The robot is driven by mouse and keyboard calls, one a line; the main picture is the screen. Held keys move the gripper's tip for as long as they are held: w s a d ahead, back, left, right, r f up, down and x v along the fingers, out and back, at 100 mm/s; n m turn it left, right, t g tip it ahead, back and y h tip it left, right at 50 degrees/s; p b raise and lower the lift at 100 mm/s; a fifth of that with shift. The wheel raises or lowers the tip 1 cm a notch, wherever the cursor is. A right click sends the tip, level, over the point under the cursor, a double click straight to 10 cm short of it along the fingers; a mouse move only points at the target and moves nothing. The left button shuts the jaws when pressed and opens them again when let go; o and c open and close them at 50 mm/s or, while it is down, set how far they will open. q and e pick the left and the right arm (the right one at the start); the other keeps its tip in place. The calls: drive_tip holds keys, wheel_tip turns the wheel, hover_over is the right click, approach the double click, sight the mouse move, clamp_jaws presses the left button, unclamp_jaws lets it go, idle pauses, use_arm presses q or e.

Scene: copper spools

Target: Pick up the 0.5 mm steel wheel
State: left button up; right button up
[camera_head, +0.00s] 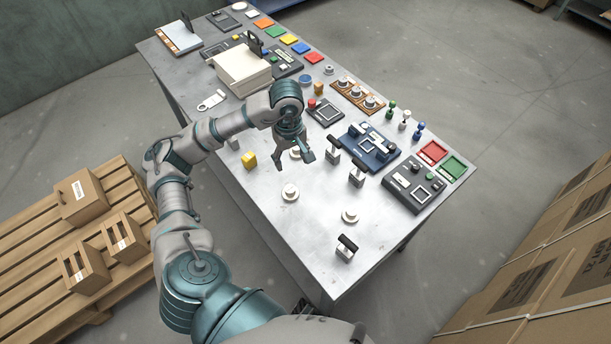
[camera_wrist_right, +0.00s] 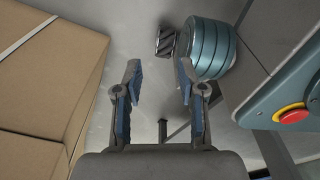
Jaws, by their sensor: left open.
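Small pale round wheels or spools sit on the steel table: one near the table's middle (camera_head: 290,193), one nearer the front (camera_head: 350,215), and one partly hidden by my left gripper (camera_head: 296,153). Several more sit in a brown wooden rack (camera_head: 356,92) toward the back right. No size marking is readable, so I cannot tell which is the 0.5 mm steel wheel. My left gripper (camera_head: 293,161) is open and points down above the table, just behind the middle wheel. My right gripper (camera_wrist_right: 158,82) is open and empty in its wrist view, away from the table top.
Black-handled grey blocks (camera_head: 356,174) stand right of my left gripper. A blue fixture (camera_head: 368,146) and a dark control box (camera_head: 413,184) lie farther right. Cardboard boxes (camera_head: 545,270) stand beyond the table's right side.

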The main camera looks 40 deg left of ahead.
use_arm(q)
hover_over(290, 189)
wheel_tip(290, 189, down, 11)
drive_tip(key=shift+w+r, duration=0.1)
drive_tip(key=shift+r, duration=0.05)
drive_tip(key=shift+d+f, duration=0.25)
drive_tip(key=shift+f, duration=0.6)
drive_tip(key=f, duration=0.4)
drive_tip(key=shift+a+p, duration=0.25)
drive_tip(key=shift+p, duration=0.15)
drive_tip(key=shift+a+f, duration=0.25)
drive_tip(key=shift+f, duration=0.15)
drive_tip(key=shift+d+r, duration=0.1)
drive_tip(key=shift+d, duration=0.15)
clamp_jaws()
use_arm(e)
drive_tip(key=shift+s+d+f, duration=0.1)
drive_tip(key=shift+s, duration=1.1)
